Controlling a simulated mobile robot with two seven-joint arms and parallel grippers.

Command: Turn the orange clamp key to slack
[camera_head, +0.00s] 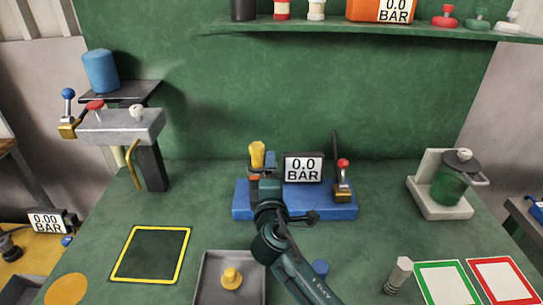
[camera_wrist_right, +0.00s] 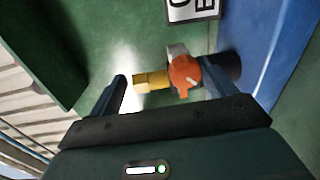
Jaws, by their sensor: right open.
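The orange clamp key (camera_wrist_right: 185,76) shows in the right wrist view as a rounded knob with a pale mark, beside a yellow cylinder (camera_wrist_right: 150,82). My right gripper (camera_wrist_right: 163,74) is open, with one finger on each side of the key and cylinder. I cannot tell whether either finger touches the key. In the head view my right gripper (camera_head: 266,185) is over the left part of a blue base (camera_head: 310,207) and largely hides the key. The yellow cylinder (camera_head: 257,155) stands up behind it. My left gripper is not in view.
A gauge reading 0.0 BAR (camera_head: 303,168) and a red-knobbed lever (camera_head: 343,180) stand on the blue base, right of my gripper. A grey tray (camera_head: 208,285) lies in front. A jar stand (camera_head: 440,208) is at right; a grey valve block (camera_head: 130,128) is at left.

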